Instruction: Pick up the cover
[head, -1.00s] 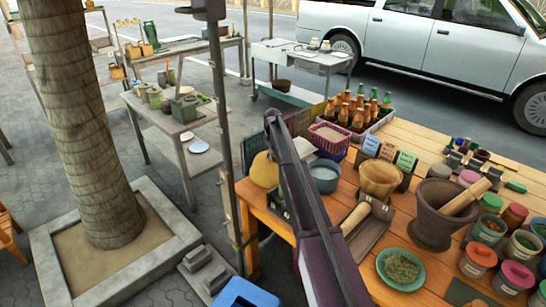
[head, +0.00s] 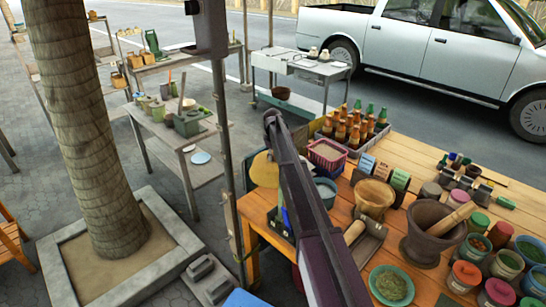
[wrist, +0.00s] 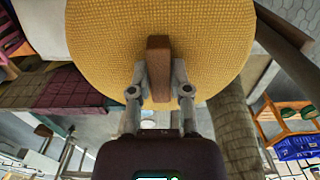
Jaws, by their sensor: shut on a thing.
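The cover is a round, yellow woven lid (wrist: 100,45) with a brown wooden handle (wrist: 158,62), large at the top of the wrist view. My gripper (wrist: 159,78) is shut on the handle, with one finger on each side of it. In the head view the cover (head: 264,168) shows partly at the wooden table's far left corner, behind my dark arm, which hides my gripper and much of the cover there. I cannot tell how far it is from the table.
On the wooden table (head: 255,205), a pink basket (head: 327,154), a blue-grey bowl (head: 326,190) and a crate of bottles (head: 354,132) stand near my arm. A mortar with pestle (head: 434,230) and spice jars are at right. A metal post (head: 226,150) stands close at left.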

